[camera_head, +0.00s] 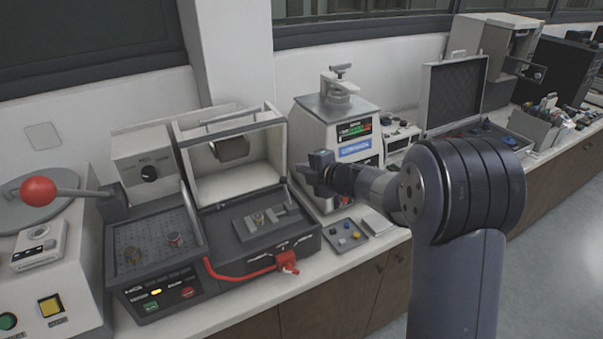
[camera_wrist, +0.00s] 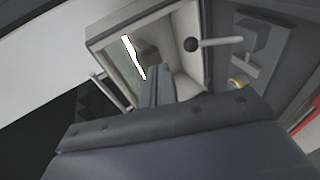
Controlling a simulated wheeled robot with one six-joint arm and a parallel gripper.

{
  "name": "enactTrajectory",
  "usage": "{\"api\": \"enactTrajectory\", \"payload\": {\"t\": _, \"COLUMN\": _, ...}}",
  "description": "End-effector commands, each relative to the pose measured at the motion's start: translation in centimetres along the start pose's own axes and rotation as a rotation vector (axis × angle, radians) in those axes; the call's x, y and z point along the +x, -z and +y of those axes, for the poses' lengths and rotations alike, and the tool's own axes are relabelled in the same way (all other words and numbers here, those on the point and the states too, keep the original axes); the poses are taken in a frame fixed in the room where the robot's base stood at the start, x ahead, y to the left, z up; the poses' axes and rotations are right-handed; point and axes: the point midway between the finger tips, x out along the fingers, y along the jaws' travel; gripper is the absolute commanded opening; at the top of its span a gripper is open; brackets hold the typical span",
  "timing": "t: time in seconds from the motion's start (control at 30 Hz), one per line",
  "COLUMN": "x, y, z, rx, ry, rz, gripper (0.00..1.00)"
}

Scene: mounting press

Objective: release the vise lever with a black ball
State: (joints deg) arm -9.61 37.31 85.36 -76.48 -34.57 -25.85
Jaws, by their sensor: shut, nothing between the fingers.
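The vise (camera_head: 250,226) sits on the dark bed of the cutting machine with a small round sample in it. In the wrist view, the lever's black ball (camera_wrist: 191,45) stands out at the end of a pale rod (camera_wrist: 222,41), above the grey vise body (camera_wrist: 262,40). In the head view the ball is too small to tell apart. My gripper (camera_head: 305,172) is to the right of the machine's open cover, in front of the white press. Its closed fingers (camera_wrist: 155,82) are empty, and appear left of and below the ball in the wrist view, apart from it.
The open cover (camera_head: 232,150) rises behind the vise. A red-ball lever (camera_head: 38,190) is at far left. The white press (camera_head: 335,125) and a small button tray (camera_head: 345,235) are close to my arm.

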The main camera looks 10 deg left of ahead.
Motion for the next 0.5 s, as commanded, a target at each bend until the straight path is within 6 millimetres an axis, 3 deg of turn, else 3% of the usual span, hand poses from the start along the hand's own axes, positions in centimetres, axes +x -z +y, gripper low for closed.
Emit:
{"api": "enactTrajectory", "payload": {"t": 0.3, "x": -5.0, "y": -0.1, "z": 2.4, "rx": -0.001, "ry": -0.001, "rz": 0.000, "gripper": 0.00}}
{"api": "enactTrajectory", "payload": {"t": 0.5, "x": -6.5, "y": -0.1, "z": 3.1, "rx": -0.001, "ry": 0.000, "rz": 0.001, "gripper": 0.00}}
